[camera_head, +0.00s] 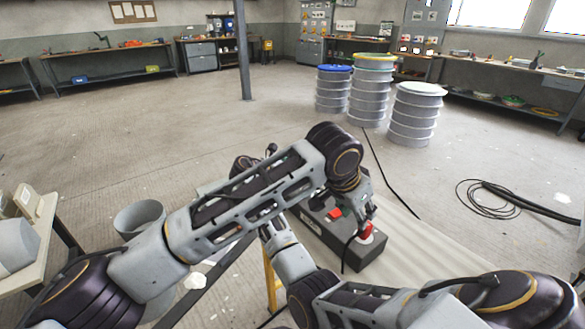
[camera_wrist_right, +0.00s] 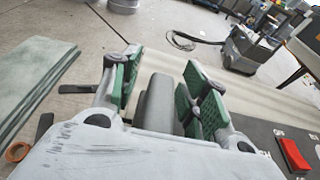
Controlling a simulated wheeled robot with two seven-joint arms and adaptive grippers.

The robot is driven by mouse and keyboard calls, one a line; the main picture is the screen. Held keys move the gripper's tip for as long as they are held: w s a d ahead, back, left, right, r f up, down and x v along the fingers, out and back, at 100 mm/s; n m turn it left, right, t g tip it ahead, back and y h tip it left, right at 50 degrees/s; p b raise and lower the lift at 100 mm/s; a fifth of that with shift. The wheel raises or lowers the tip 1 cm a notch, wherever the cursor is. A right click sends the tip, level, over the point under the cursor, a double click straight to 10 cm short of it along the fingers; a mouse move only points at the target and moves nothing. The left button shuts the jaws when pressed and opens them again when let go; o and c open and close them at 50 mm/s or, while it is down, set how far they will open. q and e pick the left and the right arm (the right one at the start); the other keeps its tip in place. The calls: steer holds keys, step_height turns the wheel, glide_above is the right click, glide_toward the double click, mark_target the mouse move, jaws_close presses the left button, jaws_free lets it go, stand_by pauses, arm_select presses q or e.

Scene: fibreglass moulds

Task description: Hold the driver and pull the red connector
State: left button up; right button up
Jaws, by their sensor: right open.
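The driver (camera_head: 335,240) is a dark box on a pale ribbed surface. A red block (camera_head: 334,213) sits on its top, and a red connector (camera_head: 366,231) with a dark cable is at its near right end. My left gripper (camera_head: 364,218) points down at the red connector, its fingers close to or touching it; their gap is unclear. My right gripper (camera_wrist_right: 160,92) is open, with green pads on either side of a grey rounded bar (camera_wrist_right: 155,103); contact is unclear. A red block (camera_wrist_right: 293,155) on a dark surface shows at the right wrist view's right. My left arm hides the right gripper in the head view.
Ribbed drums (camera_head: 413,115) stand behind, near a thin black cable (camera_head: 390,175) on the floor. A grey bucket (camera_head: 140,216) stands left, beside a bench (camera_head: 42,225). A coiled hose (camera_head: 490,195) lies at right. The middle floor is mostly clear.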

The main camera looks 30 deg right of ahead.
steer(key=shift+d+f, duration=0.1)
steer(key=shift+d, duration=0.15)
steer(key=shift+c, duration=0.2)
jaws_close()
